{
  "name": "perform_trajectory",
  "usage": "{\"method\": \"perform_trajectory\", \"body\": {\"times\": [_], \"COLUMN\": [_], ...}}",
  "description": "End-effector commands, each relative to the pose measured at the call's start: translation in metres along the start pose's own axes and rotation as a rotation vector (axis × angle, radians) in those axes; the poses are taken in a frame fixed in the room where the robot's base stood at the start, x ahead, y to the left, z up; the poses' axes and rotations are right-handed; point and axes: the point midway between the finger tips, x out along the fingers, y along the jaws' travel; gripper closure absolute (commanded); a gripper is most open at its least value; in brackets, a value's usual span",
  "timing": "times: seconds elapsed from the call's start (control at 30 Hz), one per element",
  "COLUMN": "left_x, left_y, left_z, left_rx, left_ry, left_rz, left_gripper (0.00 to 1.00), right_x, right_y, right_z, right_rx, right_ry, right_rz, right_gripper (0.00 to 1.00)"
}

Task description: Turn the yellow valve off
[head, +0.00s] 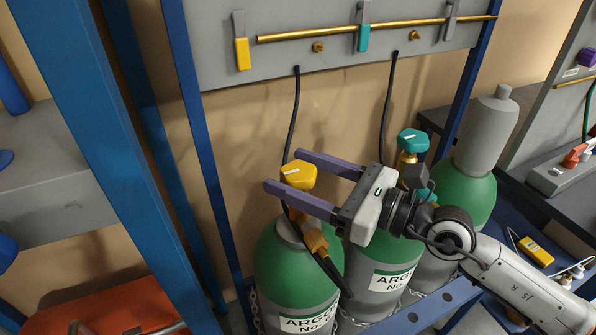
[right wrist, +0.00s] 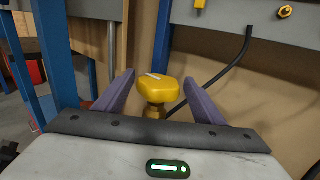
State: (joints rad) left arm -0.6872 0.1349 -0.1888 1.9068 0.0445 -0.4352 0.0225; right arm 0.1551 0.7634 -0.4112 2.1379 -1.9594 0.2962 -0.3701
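The yellow valve (head: 298,175) is a rounded yellow knob with a white mark on top, above a brass fitting on a green and grey argon cylinder (head: 290,270). My right gripper (head: 284,172) is open, with its two purple fingers on either side of the knob. In the right wrist view the yellow valve (right wrist: 158,90) stands between the fingertips (right wrist: 158,78), with a visible gap on each side. Whether a finger touches it cannot be told from the head view. My left gripper is not in view.
A teal valve (head: 413,140) tops the neighbouring cylinder, behind my right gripper. A grey panel (head: 340,60) with a brass pipe and coloured levers stands behind. Black hoses run down from it. A blue post (head: 125,170) stands at left. Chains cross the cylinders.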

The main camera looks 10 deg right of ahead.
Motion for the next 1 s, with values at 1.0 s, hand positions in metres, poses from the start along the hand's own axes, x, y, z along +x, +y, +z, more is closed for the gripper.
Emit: {"method": "perform_trajectory", "body": {"times": [1.0], "left_x": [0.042], "left_y": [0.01], "left_z": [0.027], "left_rx": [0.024], "left_ry": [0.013], "left_rz": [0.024], "left_gripper": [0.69], "right_x": [-0.094], "right_y": [-0.002], "right_z": [-0.006], "right_rx": [0.002], "right_ry": [0.002], "right_rz": [-0.006], "right_gripper": [0.37]}}
